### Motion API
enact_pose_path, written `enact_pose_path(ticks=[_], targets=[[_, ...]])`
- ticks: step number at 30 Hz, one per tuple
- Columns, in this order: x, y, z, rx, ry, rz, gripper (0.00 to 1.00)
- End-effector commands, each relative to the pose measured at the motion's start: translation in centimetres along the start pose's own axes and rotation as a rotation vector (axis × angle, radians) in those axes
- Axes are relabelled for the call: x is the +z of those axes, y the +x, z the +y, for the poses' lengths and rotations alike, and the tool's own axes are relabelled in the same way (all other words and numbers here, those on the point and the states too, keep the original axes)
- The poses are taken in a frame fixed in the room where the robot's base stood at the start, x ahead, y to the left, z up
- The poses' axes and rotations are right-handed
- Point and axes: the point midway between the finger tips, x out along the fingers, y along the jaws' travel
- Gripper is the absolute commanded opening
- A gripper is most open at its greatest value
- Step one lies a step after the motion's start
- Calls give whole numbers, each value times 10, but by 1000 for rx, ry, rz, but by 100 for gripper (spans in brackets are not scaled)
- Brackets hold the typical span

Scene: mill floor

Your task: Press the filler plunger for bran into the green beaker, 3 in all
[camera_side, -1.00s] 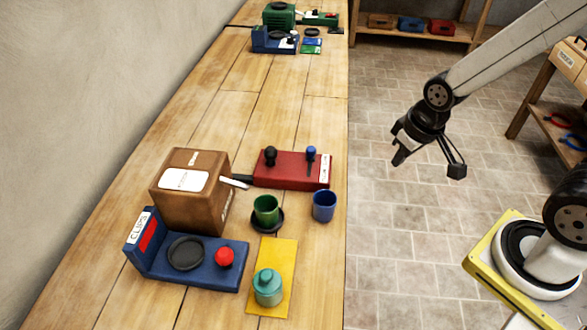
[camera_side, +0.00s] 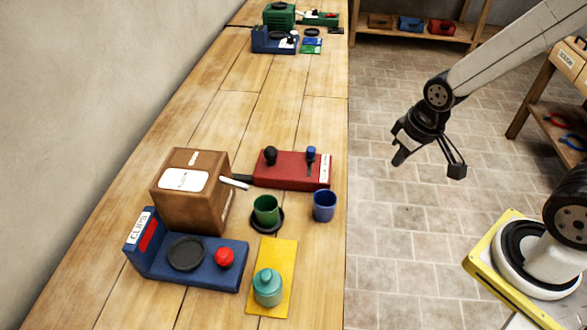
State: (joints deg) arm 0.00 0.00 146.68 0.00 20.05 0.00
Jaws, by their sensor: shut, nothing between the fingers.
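The green beaker (camera_side: 265,209) stands upright on a dark round saucer (camera_side: 279,222) on the workbench. Its inside is too small to make out. A red unit (camera_side: 292,171) behind it carries a black knob (camera_side: 270,156) and a blue-topped lever (camera_side: 311,156); its label is too small to read. A brown box (camera_side: 196,203) with a pale spout (camera_side: 235,182) stands to the left of the beaker. Which part is the bran plunger I cannot tell. My gripper (camera_side: 399,158) is shut and empty, over the floor right of the bench, apart from everything.
A blue unit labelled CLIPS (camera_side: 205,275) has a black round plate and a red button (camera_side: 224,257). A blue cup (camera_side: 324,206) stands right of the beaker. A teal jar (camera_side: 268,287) sits on a yellow mat (camera_side: 279,255). The middle bench is clear.

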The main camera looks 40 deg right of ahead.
Motion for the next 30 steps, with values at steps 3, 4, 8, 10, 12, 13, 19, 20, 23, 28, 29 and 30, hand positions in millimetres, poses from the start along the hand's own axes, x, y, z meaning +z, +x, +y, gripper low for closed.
enact_pose_path(ticks=[3,4,8,10,12,13,19,20,23,28,29,30], targets=[[0,0,0,0,0,0,0],[0,0,0,0,0,0,0],[0,0,0,0,1,1,0],[-2,0,0,1,3,4,0],[-5,0,0,4,6,10,0],[-6,0,0,5,9,13,0],[-27,2,-1,20,43,55,0],[-31,3,-1,23,49,65,0],[-48,4,-3,29,77,101,0],[-80,7,-10,28,131,175,0],[-86,7,-11,26,140,189,0],[-94,8,-13,21,153,207,0]])
